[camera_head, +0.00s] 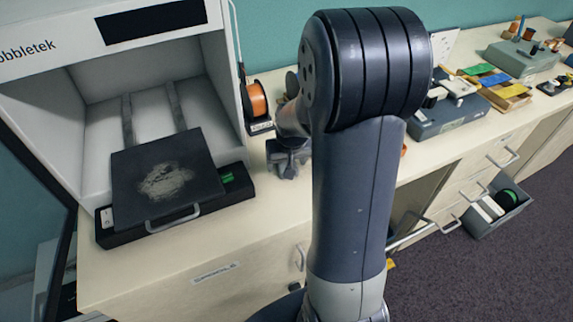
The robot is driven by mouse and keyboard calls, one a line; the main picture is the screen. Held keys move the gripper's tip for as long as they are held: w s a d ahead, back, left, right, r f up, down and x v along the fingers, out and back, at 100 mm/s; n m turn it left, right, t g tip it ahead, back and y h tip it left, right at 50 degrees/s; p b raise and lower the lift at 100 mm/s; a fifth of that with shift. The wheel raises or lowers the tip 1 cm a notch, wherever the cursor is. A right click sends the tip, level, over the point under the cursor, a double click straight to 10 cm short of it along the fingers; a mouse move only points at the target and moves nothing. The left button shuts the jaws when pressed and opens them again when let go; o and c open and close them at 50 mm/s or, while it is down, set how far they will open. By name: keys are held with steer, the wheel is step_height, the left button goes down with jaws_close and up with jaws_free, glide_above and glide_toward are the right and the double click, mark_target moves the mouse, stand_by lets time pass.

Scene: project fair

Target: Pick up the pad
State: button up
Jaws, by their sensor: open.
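I cannot tell for certain which thing is the pad. Several small flat pieces, among them a blue one (494,79) and a green one (478,69), lie on a yellow-and-wood tray (511,94) on the right part of the counter. A dark square plate (140,165) with a worn whitish patch and a front handle lies in the printer at left. My gripper (288,172) points down above the counter, right of the printer, open with nothing seen in it. My own arm hides part of the counter's middle.
The white printer (88,88) has an orange spool (257,100) on its side. A grey-blue device (447,114) and a grey-green case (522,58) stand on the counter (245,228). An open drawer (497,211) sticks out at lower right. The dark floor (500,275) is clear there.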

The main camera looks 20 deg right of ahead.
steer(key=shift+c, duration=0.4)
steer(key=c, duration=1)
steer(key=shift+o, duration=0.2)
step_height(320, 180, up, 10)
steer(key=o, duration=0.4)
steer(key=c, duration=0.3)
